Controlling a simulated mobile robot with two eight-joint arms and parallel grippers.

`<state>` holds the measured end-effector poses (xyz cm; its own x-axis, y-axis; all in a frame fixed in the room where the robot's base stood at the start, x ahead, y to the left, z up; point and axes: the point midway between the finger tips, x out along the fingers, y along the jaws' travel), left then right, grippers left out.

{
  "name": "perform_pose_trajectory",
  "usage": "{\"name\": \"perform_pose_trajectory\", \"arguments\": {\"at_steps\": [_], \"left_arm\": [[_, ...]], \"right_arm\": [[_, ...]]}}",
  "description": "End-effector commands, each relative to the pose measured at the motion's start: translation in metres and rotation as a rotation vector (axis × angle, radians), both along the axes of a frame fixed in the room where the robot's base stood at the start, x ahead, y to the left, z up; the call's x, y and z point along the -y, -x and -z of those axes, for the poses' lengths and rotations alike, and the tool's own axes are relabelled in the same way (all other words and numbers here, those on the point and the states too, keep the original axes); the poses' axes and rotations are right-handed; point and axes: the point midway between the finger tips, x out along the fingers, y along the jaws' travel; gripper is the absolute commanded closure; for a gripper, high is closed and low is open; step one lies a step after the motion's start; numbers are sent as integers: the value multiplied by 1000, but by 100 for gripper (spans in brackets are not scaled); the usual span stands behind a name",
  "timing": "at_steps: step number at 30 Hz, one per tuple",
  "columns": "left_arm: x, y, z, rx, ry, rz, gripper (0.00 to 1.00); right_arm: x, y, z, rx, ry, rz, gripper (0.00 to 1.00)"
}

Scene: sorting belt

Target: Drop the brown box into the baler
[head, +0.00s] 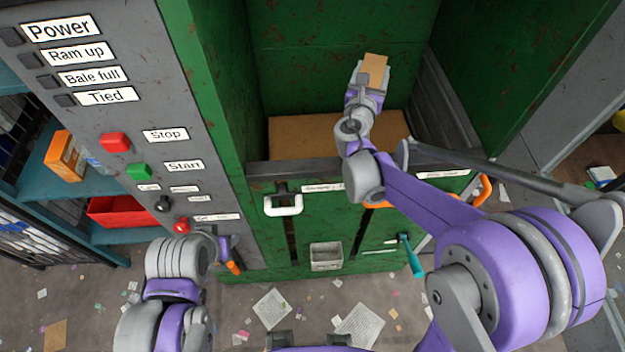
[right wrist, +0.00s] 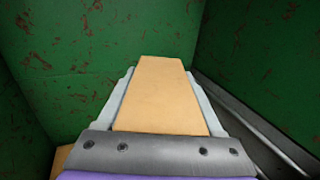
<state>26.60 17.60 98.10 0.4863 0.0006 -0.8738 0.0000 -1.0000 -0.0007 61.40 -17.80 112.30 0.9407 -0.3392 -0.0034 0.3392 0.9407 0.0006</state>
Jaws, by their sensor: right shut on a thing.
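The brown box (head: 375,68) is held at the tip of my right gripper (head: 371,76), inside the open chamber of the green baler (head: 225,100). In the right wrist view the box (right wrist: 160,95) lies between both fingers, and my right gripper (right wrist: 160,100) is shut on it. Green walls stand around it, apart from the box. Below it a flat brown surface (head: 300,135) lies in the chamber. My left arm is at the lower left by the control panel; its fingers are too unclear to judge.
A grey control panel (head: 100,120) with red and green buttons stands left of the chamber. The baler's front door (head: 300,230) has a white handle (head: 283,205). A shelf with an orange box (head: 65,155) and a red bin (head: 120,212) is at the left. Paper scraps litter the floor.

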Motion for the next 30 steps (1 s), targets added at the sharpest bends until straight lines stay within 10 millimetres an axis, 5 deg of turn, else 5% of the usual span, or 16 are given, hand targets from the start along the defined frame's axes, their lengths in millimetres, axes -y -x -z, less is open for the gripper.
{"name": "perform_pose_trajectory", "arguments": {"at_steps": [15, 26, 27, 30], "left_arm": [[0, 15, 35, -28, 0, 0, 50], [0, 15, 36, -29, 0, 0, 50], [0, 15, 36, -29, 0, 0, 50], [0, 15, 36, -29, 0, 0, 50]], "right_arm": [[0, 1, 55, -3, 1, 0, 100], [0, 0, 58, 0, 0, 0, 100], [0, 0, 58, 0, 0, 0, 25], [0, 0, 58, 0, 0, 0, 7]]}}
